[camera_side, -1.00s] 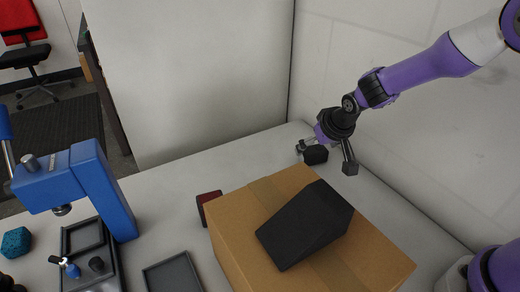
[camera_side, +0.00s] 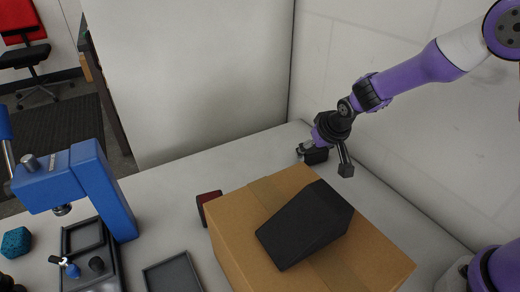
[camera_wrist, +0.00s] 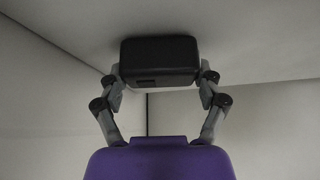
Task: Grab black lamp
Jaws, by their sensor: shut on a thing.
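The black lamp (camera_wrist: 159,60) is a dark box-like block with rounded edges, held between the two fingers of my gripper (camera_wrist: 160,78) in the wrist view. A finger bears on each of its left and right sides. In the side view the lamp (camera_side: 315,156) is a small black shape at my gripper (camera_side: 323,161), near the wall at the table's back corner, behind the cardboard box. I cannot tell whether it still touches the table.
A cardboard box (camera_side: 385,262) with a black wedge (camera_side: 305,225) on top stands in front of my gripper. A dark red block (camera_side: 209,207) is beside it. A blue press (camera_side: 100,185), a tray (camera_side: 173,275) and a teal block (camera_side: 16,242) are at left. White walls enclose the back and right.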

